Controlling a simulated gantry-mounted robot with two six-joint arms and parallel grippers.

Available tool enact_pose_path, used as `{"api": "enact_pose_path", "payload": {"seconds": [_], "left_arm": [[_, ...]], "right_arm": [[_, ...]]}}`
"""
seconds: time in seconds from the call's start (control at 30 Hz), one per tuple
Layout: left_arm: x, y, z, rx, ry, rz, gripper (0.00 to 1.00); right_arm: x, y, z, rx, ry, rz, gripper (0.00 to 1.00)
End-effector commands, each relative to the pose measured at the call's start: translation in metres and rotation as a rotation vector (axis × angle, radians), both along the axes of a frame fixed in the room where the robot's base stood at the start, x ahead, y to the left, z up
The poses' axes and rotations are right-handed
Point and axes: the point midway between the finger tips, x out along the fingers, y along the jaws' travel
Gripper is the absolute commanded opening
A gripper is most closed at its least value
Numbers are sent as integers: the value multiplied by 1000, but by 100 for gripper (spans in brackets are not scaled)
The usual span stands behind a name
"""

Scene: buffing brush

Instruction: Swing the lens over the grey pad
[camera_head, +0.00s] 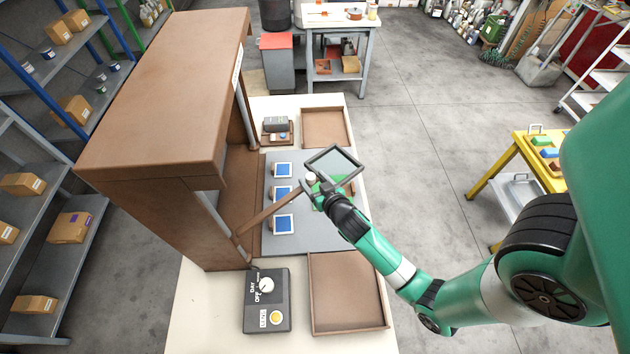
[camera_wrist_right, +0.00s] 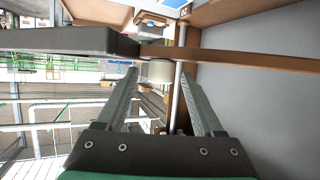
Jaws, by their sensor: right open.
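The lens is a square dark-framed pane (camera_head: 350,156) on a brown bar (camera_head: 272,212) that runs from the brown booth. In the head view it appears over the far right part of the grey pad (camera_head: 305,240). Three blue-faced pieces (camera_head: 283,224) lie in a column on the pad. My right gripper (camera_head: 318,185) is at the near left corner of the lens frame. In the right wrist view its fingers are open, with a pale round knob (camera_wrist_right: 160,71) at the gap between the tips; I cannot tell if they touch it. My left gripper is not in view.
A dark control box (camera_head: 267,300) with a dial and yellow button is at the near left. Brown trays lie at the near right (camera_head: 381,324) and far end (camera_head: 325,110). The brown booth (camera_head: 165,90) walls off the left side. A small grey device (camera_head: 276,125) stands beyond the pad.

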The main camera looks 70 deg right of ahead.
Motion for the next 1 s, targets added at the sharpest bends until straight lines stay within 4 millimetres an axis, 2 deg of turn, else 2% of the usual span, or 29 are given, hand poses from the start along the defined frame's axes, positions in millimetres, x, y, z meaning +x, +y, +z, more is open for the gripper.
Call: {"api": "enact_pose_path", "payload": {"seconds": [0.17, 0.4, 0.6, 1.0], "left_arm": [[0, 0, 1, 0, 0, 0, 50], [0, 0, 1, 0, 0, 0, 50], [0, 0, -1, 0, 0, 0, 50], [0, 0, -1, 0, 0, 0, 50]], "right_arm": [[-11, 12, 6, 0, 1, 1, 69], [-45, 52, 27, 0, 1, 6, 69], [-67, 75, 40, 0, 2, 4, 69], [-73, 79, 45, 0, 0, 0, 69]]}}
